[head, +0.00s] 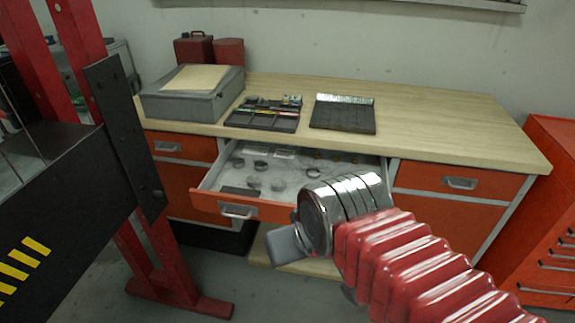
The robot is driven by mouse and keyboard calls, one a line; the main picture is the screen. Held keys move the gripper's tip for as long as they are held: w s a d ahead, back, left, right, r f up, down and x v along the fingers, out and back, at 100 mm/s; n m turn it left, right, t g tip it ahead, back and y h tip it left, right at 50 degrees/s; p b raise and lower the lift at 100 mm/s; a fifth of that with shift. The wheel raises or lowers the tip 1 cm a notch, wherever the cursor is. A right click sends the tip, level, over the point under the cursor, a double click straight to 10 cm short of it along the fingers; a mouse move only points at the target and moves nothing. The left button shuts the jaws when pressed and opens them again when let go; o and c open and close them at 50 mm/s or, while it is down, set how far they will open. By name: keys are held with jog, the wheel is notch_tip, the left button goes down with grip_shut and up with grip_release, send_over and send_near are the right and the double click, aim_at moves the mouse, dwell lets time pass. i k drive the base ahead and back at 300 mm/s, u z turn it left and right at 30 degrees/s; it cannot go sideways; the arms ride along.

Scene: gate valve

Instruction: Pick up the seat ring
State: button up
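Several small metal rings lie in the open drawer (222,191) of the workbench. One ring (260,166) is near the drawer's middle, another ring (253,182) is nearer the front, and a third ring (277,185) is beside it. I cannot tell which of them is the seat ring. My gripper (284,246) is in front of the drawer, at its right side, apart from these rings. Its fingers are mostly turned away or hidden by my wrist, so its opening does not show. My arm hides the drawer's front right part.
The wooden benchtop (430,120) carries a grey box (190,100), a parts tray (263,115) and a dark case (343,115). A red post (140,255) and black beam (65,190) stand at left. A red tool cabinet (545,210) stands at right.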

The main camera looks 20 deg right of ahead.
aim_at(314, 177)
jog(key=u, duration=0.15)
jog(key=i, duration=1)
jog(key=z, duration=0.1)
